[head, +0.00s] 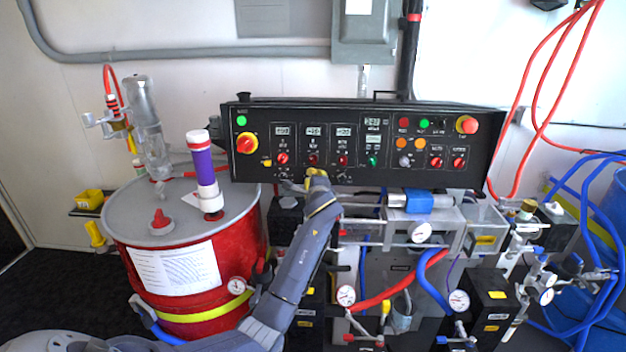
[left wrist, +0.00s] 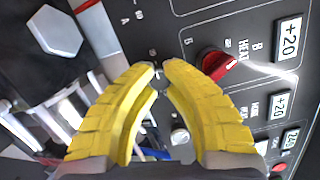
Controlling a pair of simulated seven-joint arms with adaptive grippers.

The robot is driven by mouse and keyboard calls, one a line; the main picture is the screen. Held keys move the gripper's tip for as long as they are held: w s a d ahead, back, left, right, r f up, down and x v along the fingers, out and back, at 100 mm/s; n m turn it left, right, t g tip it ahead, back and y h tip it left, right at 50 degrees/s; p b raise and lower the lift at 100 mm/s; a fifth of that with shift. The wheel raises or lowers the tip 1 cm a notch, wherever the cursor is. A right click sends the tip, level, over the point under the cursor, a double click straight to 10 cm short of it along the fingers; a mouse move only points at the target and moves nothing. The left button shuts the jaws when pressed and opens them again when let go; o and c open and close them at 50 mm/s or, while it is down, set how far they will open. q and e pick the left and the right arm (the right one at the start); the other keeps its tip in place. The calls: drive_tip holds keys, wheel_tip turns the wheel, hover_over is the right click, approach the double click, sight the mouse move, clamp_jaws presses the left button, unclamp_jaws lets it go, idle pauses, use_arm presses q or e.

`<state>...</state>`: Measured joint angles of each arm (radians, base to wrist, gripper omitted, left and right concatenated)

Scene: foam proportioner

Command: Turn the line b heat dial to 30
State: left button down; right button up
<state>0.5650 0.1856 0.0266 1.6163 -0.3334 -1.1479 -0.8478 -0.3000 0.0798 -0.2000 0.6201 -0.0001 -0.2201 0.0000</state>
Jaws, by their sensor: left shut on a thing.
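The black control panel (head: 380,183) has a row of red dials under small displays. The line B heat dial (head: 313,158) is the middle one of three at the left; in the left wrist view the red dial (left wrist: 217,64) sits beside a "B HEAT" label, with a display (left wrist: 288,40) reading +20. My left gripper (head: 316,176) is at the panel's lower edge, below that dial. In the left wrist view its yellow fingertips (left wrist: 161,68) are nearly together around a small metal switch, mostly hidden, and the right finger is just beside the dial, not around it. My right gripper is out of view.
Other red dials (head: 282,158) and (head: 343,160) flank the B dial closely. A red drum (head: 185,265) stands left of my arm; hoses and gauges (head: 421,232) are below the panel.

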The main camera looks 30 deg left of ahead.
use_arm(q)
drive_tip(key=c, duration=1.2)
unclamp_jaws()
drive_tip(key=shift+a, duration=0.1)
drive_tip(key=shift+s, duration=0.1)
drive_tip(key=shift+v, duration=3.95)
